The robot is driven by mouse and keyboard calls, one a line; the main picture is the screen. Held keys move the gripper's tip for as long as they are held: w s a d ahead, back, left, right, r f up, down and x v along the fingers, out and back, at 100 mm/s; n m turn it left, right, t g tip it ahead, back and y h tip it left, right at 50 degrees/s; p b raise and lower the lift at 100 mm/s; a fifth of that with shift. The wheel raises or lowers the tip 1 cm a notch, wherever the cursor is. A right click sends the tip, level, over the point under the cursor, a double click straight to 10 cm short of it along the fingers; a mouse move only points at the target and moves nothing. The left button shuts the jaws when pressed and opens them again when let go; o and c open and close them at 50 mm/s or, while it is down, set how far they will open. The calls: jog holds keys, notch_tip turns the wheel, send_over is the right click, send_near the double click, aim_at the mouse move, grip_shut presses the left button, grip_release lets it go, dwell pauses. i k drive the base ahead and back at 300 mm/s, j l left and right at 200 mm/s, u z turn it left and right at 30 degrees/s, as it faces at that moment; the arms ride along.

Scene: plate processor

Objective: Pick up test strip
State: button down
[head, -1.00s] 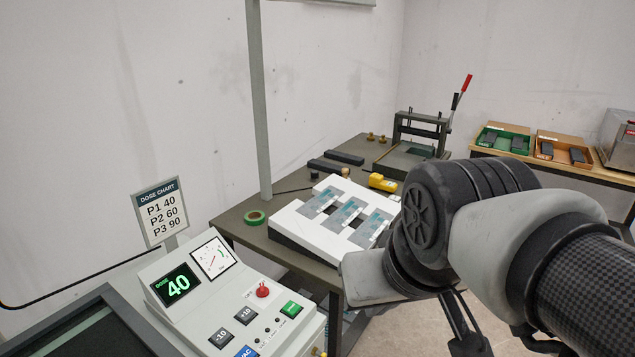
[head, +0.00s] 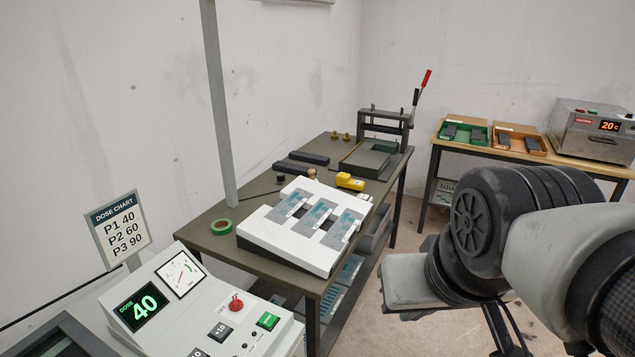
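Three translucent blue-grey strips or plates lie side by side on a white sloped stand (head: 262,234): a left one (head: 288,208), a middle one (head: 313,218) and a right one (head: 341,229). I cannot tell whether any of them is the test strip. The stand is on a dark table (head: 199,236). My arm fills the right side of the head view, right of the table and apart from it. My gripper's fingertips do not show clearly, so its opening and any held thing are hidden.
A control box (head: 180,318) reading 40 and a dose chart sign (head: 118,228) stand at front left. Green tape (head: 221,227), a yellow device (head: 350,181) and a lever press (head: 385,130) are on the table. Green (head: 462,134) and orange (head: 520,143) trays and a heater (head: 592,131) stand at back right.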

aim_at(335, 239)
jog(key=u, duration=0.4)
jog(key=i+l+u, duration=0.35)
jog(key=l+u, duration=0.2)
jog(key=i+l+u, duration=0.4)
jog(key=l, duration=0.45)
jog(key=l+u, duration=0.15)
jog(key=l, duration=0.45)
jog(key=i+l, duration=0.1)
jog(key=l, duration=0.45)
jog(key=i+l, duration=0.15)
jog(key=l, duration=0.45)
jog(key=i+l, duration=0.1)
jog(key=l, duration=0.45)
jog(key=i+l+u, duration=0.1)
jog(key=l, duration=0.5)
